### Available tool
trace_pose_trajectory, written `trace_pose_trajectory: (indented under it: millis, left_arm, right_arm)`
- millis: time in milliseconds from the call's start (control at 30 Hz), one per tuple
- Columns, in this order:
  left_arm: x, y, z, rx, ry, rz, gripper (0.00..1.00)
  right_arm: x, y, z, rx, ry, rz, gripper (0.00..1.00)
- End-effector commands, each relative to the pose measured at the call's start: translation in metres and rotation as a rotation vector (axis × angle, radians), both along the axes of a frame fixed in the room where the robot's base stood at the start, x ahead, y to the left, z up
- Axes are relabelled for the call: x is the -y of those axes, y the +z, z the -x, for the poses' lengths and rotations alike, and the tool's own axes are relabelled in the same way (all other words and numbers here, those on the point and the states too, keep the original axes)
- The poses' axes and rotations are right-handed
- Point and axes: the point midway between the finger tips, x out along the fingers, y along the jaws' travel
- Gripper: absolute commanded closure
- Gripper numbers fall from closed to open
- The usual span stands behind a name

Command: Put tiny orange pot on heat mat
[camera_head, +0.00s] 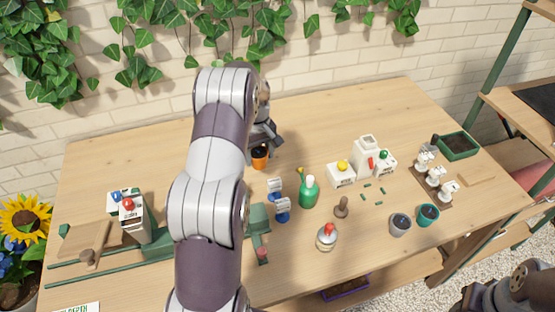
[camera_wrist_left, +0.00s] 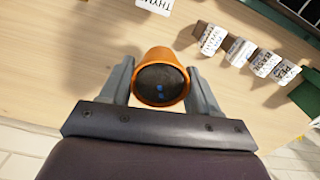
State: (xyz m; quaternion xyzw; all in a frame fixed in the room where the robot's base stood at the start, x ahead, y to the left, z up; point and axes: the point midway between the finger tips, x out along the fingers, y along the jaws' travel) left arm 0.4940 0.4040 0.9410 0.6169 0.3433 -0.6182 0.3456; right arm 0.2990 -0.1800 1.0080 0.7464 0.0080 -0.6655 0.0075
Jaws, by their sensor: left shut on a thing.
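The tiny orange pot (camera_head: 259,158) is at the back middle of the table in the head view, just below my left gripper (camera_head: 263,142). In the left wrist view the orange pot (camera_wrist_left: 160,78) sits between the two fingers of my left gripper (camera_wrist_left: 160,88), which is shut on it. Its round mouth faces the camera and shows a dark inside with small blue spots. I cannot tell whether its base touches the table. A dark flat panel (camera_head: 543,97) lies on the shelf at the right; I cannot tell whether it is the heat mat.
A green bottle (camera_head: 309,192), white boxes (camera_head: 341,174) and a red-topped jar (camera_head: 326,237) stand mid-table. A green tray (camera_head: 458,146), small labelled white pots (camera_head: 435,176), a grey pot (camera_head: 400,225) and a teal pot (camera_head: 428,215) are at right. The back left table is clear.

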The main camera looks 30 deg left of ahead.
Motion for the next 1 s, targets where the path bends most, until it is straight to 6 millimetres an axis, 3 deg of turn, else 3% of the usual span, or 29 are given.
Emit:
trace_pose_trajectory:
  millis: [200, 500, 833, 867, 900, 1000]
  left_arm:
    - [0.001, -0.046, 0.002, -0.005, -0.001, 0.003, 0.71]
    - [0.001, -0.090, 0.001, -0.003, -0.001, 0.002, 0.71]
    - [0.001, -0.097, 0.001, -0.001, -0.001, 0.000, 0.72]
    - [0.001, -0.096, 0.001, -0.002, -0.001, 0.001, 0.32]
    - [0.001, -0.095, 0.001, -0.002, -0.001, 0.001, 0.28]
    - [0.001, -0.095, 0.001, -0.002, -0.001, 0.001, 0.28]
  right_arm:
    - [0.000, 0.008, 0.000, 0.000, 0.000, 0.000, 0.57]
    - [0.000, 0.014, 0.000, 0.000, 0.000, 0.000, 0.57]
    - [0.000, 0.010, 0.000, 0.000, 0.000, 0.000, 0.57]
    - [0.000, 0.010, 0.000, 0.000, 0.000, 0.000, 0.57]
    - [0.000, 0.011, 0.000, 0.000, 0.000, 0.000, 0.57]
    - [0.000, 0.011, 0.000, 0.000, 0.000, 0.000, 0.57]
